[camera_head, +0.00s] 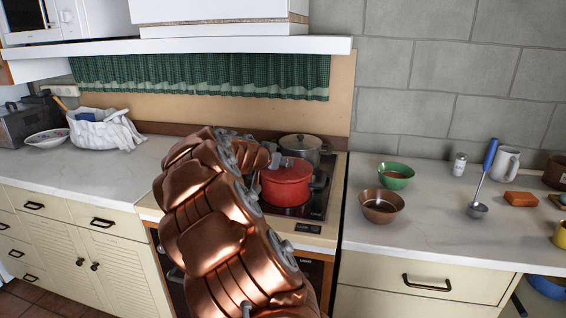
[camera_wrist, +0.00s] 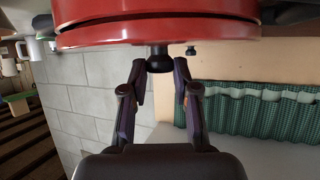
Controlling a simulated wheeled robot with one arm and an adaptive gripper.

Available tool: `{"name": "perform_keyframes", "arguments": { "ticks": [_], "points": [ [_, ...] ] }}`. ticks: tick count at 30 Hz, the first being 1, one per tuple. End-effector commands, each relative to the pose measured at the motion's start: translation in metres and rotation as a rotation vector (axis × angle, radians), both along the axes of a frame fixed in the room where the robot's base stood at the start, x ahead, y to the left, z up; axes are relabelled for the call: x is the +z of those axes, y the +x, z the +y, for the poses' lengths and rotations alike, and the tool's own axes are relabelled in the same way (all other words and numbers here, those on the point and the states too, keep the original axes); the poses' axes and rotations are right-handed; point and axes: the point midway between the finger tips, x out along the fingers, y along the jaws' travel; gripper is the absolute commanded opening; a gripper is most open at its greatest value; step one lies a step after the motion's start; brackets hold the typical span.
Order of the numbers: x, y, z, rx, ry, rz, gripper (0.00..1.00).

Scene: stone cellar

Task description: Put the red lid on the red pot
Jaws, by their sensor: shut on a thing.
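The red pot (camera_head: 287,190) stands on the stove, with dark handles at its side. The red lid (camera_wrist: 160,34) is at the top of the pot, and a thin dark line separates it from the pot body (camera_wrist: 160,12) in the wrist view. I cannot tell whether the lid sits fully on the rim or slightly above it. My gripper (camera_wrist: 159,66) is shut on the lid's black knob (camera_wrist: 159,57), one finger on each side. In the head view my gripper (camera_head: 279,160) is at the pot's top, and my copper-coloured arm hides its left side.
A grey lidded pot (camera_head: 302,147) stands right behind the red pot. To the right, the counter holds a green bowl (camera_head: 396,175), a brown bowl (camera_head: 381,206), a ladle (camera_head: 482,188) and a sponge-like block (camera_head: 521,198). A white bag (camera_head: 102,130) is at left; the left counter is mostly clear.

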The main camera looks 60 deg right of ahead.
Motion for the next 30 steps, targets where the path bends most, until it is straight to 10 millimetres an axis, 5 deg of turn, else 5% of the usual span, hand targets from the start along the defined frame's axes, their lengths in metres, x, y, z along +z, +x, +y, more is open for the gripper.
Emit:
{"name": "perform_keyframes", "arguments": {
  "ticks": [10, 11, 19, 30],
  "points": [
    [-0.0008, 0.0001, 0.0, 0.001, 0.0, 0.0, 0.0],
    [-0.0009, 0.0001, 0.0, 0.0, 0.0, 0.0, 0.31],
    [-0.001, 0.0001, 0.0, 0.001, 0.0, 0.0, 0.59],
    [0.0005, 0.0005, 0.0031, 0.001, 0.0, 0.0, 0.59]
  ]
}}
